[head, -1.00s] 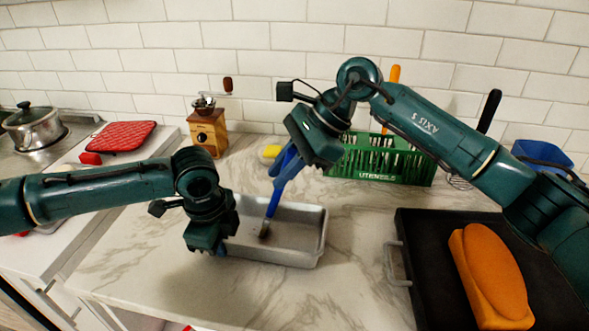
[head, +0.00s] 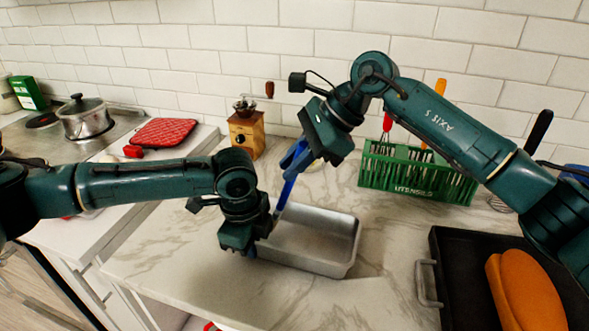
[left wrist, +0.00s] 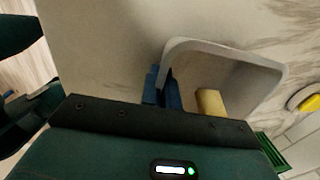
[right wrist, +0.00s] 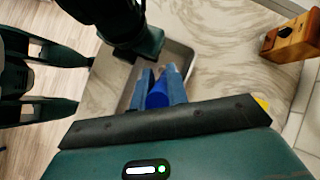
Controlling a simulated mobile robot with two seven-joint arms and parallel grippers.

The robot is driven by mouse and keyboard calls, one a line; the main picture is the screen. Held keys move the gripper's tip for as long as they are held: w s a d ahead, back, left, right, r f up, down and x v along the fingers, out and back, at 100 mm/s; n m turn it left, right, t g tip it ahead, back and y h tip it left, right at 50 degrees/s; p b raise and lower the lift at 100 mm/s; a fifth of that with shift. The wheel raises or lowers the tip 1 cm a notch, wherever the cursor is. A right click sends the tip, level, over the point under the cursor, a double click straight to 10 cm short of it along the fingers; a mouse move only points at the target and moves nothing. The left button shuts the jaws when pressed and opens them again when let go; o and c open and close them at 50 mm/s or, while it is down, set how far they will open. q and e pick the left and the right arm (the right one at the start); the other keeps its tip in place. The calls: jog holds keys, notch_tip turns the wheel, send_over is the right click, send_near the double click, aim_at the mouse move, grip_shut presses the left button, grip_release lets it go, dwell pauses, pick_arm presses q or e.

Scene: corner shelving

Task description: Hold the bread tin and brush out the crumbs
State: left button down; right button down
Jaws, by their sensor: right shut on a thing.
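The grey metal bread tin (head: 345,259) sits upright on the marble counter in the head view. My left gripper (head: 246,250) is at its left end. In the left wrist view, my left gripper's blue fingers (left wrist: 163,88) straddle the tin's wall (left wrist: 225,52), close together. My right gripper (head: 300,155) is shut on a brush with a blue handle (head: 287,190), slanting down to the tin's left end. The handle also shows between the fingers in the right wrist view (right wrist: 157,96). A pale yellow block, perhaps the bristles (left wrist: 210,103), shows inside the tin. I cannot make out crumbs.
A green utensil basket (head: 415,178) stands behind the tin on the right. A wooden grinder (head: 246,135) stands at the back. A black tray (head: 450,250) with an orange loaf-shaped thing (head: 525,290) lies at the right. Counter in front of the tin is clear.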

jog(key=shift+r, duration=4.15)
pick_arm(q)
jog(key=c, duration=1.6)
grip_release()
jog(key=r, duration=0.4)
jog(key=s+r, duration=0.1)
jog(key=r, duration=0.7)
jog(key=shift+s+a, duration=0.15)
jog(key=shift+s, duration=0.1)
pick_arm(e)
jog(key=shift+s, duration=0.1)
